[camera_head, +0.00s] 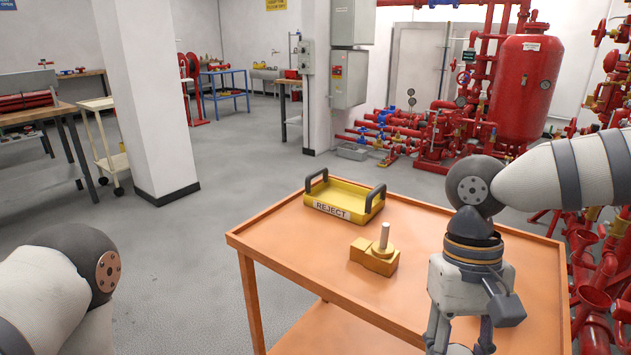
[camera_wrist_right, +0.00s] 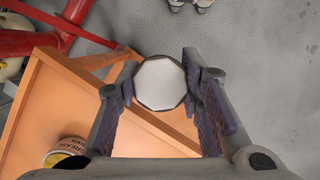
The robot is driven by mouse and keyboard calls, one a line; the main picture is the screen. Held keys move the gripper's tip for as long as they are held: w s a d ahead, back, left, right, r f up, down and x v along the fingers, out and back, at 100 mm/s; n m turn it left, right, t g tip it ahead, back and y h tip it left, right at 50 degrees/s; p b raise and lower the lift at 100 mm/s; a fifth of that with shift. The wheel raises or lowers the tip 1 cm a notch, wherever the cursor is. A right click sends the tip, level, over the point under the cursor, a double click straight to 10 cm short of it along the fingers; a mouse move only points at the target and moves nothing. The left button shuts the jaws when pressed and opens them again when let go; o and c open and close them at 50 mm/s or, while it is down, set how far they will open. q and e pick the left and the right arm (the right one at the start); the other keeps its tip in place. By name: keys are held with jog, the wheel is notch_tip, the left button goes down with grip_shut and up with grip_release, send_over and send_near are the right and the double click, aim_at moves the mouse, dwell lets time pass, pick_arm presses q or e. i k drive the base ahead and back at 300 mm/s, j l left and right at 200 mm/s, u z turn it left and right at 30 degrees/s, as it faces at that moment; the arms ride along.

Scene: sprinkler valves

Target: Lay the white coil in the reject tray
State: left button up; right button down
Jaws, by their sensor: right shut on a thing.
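The white coil (camera_wrist_right: 160,84) shows in the right wrist view as a white many-sided face with a dark rim. It sits between the two fingers of my right gripper (camera_head: 460,346), which is shut on it. In the head view this gripper points down at the near right part of the orange cart, cut off by the bottom edge. The yellow reject tray (camera_head: 337,212), with two dark handles and a REJECT label, stands at the cart's far left, apart from the gripper. The tray floor I see looks empty. My left gripper is out of view.
The orange cart top (camera_head: 300,252) has a raised rim. A brass block with an upright pale pin (camera_head: 374,256) stands between tray and right gripper. A grease tin (camera_wrist_right: 66,155) shows at lower left in the wrist view. Red pipework (camera_head: 430,140) stands behind the cart.

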aim_at(344, 203)
jog(key=i+j+z, duration=0.1)
jog(key=j, duration=0.35)
jog(key=i+j+z, duration=0.1)
jog(key=j, duration=0.35)
jog(key=i+j+z, duration=0.1)
jog(key=j, duration=0.35)
jog(key=i+j+z, duration=0.15)
jog(key=i+j, duration=0.2)
jog(key=i+j+z, duration=0.15)
jog(key=i+j, duration=0.2)
jog(key=j, duration=0.3)
jog(key=i+l+z, duration=0.1)
jog(key=i, duration=0.3)
